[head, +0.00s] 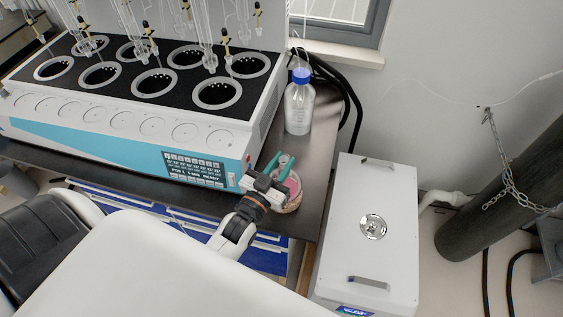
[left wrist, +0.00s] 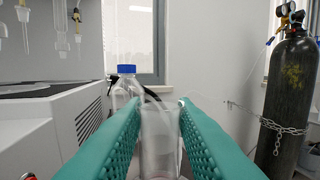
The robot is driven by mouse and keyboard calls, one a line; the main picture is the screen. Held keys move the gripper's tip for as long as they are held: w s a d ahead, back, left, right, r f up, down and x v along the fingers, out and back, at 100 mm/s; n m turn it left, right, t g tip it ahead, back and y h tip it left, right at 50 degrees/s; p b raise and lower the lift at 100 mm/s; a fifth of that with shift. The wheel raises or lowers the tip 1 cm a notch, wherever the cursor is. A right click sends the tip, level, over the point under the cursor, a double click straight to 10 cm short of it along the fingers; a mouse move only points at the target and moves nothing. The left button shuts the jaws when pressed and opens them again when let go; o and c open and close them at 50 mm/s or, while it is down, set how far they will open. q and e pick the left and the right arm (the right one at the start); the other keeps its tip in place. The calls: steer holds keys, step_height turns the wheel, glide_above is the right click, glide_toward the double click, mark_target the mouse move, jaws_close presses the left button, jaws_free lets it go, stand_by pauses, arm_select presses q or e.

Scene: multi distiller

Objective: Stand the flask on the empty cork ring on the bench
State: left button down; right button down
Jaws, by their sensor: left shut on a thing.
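The flask (head: 292,187) is clear with pink liquid in it, near the front right corner of the bench. My left gripper (head: 279,167) has its teal fingers shut on the flask's neck. In the left wrist view the clear neck (left wrist: 160,145) stands roughly upright between the fingers. A tan cork ring (head: 293,208) shows at the base of the flask, partly hidden by it. The flask appears over or in the ring; I cannot tell whether it bears on it. My right gripper is not in view.
The multi-position distiller (head: 120,125) stands close left of the gripper. A blue-capped bottle (head: 299,108) stands behind the flask on the dark bench (head: 318,165). A white cabinet (head: 365,245) is right of the bench edge. A chained gas cylinder (head: 490,195) is further right.

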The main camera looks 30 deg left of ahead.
arm_select(q)
steer(key=shift+f, duration=0.1)
stand_by(0.4)
steer(key=c, duration=1.1)
jaws_free()
steer(key=shift+s+f, duration=0.1)
steer(key=shift+f, duration=0.05)
steer(key=s+b, duration=0.3)
steer(key=s, duration=0.9)
steer(key=shift+f, duration=0.4)
steer(key=shift+w+a, duration=0.1)
